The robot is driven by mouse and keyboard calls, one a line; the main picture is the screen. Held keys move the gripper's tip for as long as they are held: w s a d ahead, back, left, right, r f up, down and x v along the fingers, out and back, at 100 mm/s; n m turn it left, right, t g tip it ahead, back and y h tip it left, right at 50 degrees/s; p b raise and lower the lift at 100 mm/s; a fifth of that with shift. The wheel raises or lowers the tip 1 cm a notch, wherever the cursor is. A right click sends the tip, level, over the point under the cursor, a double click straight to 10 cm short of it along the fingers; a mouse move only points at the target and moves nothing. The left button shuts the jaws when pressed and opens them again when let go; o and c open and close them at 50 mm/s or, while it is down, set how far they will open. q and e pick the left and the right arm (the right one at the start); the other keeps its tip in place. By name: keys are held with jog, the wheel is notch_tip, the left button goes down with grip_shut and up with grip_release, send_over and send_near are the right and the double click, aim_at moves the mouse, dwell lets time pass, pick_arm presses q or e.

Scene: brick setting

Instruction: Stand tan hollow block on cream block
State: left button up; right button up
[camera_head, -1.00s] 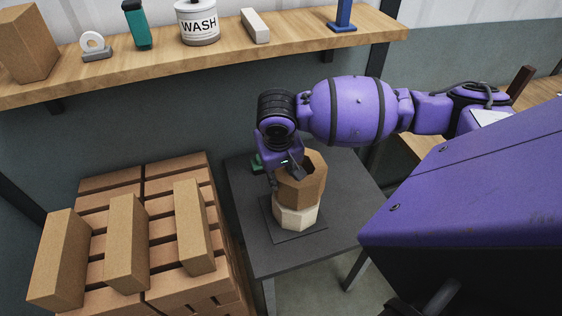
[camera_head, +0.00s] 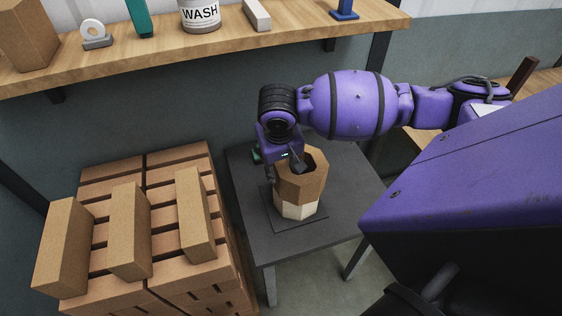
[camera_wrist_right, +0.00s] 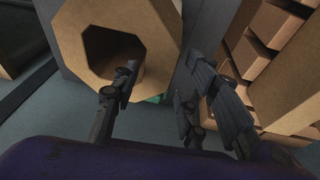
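The tan hollow block (camera_head: 299,188) is a many-sided tube with its opening facing up. It rests upright on, or just touches, the cream block (camera_head: 299,210), roughly lined up with it. The cream block stands on a dark square mat (camera_head: 282,223) on the grey table. My right gripper (camera_head: 288,166) reaches down at the block's rim, one finger inside the hole and the other outside the wall. My left gripper is not in view.
A stack of bricks (camera_head: 155,225) stands left of the table, with several loose bricks on top. A wooden shelf (camera_head: 200,57) above holds a wash tub (camera_head: 200,14) and other items. The grey table (camera_head: 345,205) is clear right of the mat. A green object (camera_head: 256,156) lies behind my gripper.

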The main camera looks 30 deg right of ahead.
dwell(0.3)
jog(key=shift+w+r, duration=0.1)
jog(key=shift+r, duration=0.3)
jog(key=v, duration=1.2)
jog(key=shift+r, duration=0.15)
jog(key=shift+s, duration=0.2)
